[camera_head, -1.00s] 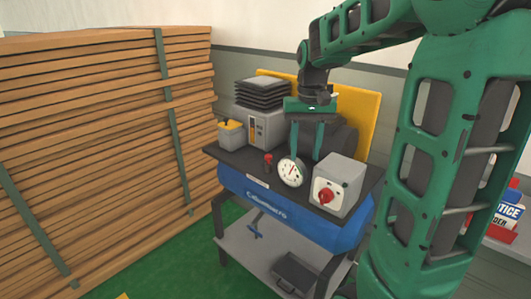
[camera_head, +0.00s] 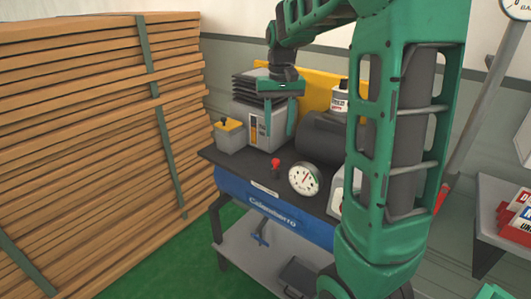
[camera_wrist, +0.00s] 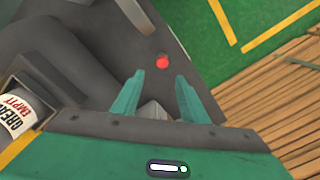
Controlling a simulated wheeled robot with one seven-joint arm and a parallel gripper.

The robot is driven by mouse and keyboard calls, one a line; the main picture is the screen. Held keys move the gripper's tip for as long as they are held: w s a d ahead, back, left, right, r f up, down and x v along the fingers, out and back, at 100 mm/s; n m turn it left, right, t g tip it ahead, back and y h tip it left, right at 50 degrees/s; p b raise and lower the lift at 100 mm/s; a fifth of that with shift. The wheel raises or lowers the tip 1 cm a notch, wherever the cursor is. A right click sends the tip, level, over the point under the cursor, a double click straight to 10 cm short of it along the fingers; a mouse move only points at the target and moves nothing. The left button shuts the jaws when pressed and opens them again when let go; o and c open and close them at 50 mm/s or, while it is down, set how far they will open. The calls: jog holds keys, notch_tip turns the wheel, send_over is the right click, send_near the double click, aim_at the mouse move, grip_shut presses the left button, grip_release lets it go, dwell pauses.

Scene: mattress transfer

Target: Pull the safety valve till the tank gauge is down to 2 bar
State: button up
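The safety valve (camera_head: 276,166) is a small red-topped fitting on the dark top of the blue tank (camera_head: 262,200), left of the gauge. Its red top (camera_wrist: 162,62) also shows in the wrist view, beyond my fingertips. The round white tank gauge (camera_head: 304,179) stands to its right with a red needle; its numbers are too small to read. My gripper (camera_head: 280,133) is open and empty, pointing down above and behind the valve. In the wrist view its two green fingers (camera_wrist: 158,82) are spread, with the valve ahead of and between their lines, apart from them.
A grey box unit (camera_head: 262,122) with stacked dark plates and a yellow-topped battery-like box (camera_head: 230,135) stand left of my gripper. A dark cylinder (camera_head: 320,138) and a yellow panel (camera_head: 308,88) are behind. Stacked planks (camera_head: 90,130) fill the left side.

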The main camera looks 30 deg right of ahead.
aim_at(276, 160)
jog(key=f, duration=1)
jog(key=shift+w+a+f, duration=0.15)
jog(key=shift+a+f, duration=0.1)
jog(key=shift+f, duration=0.1)
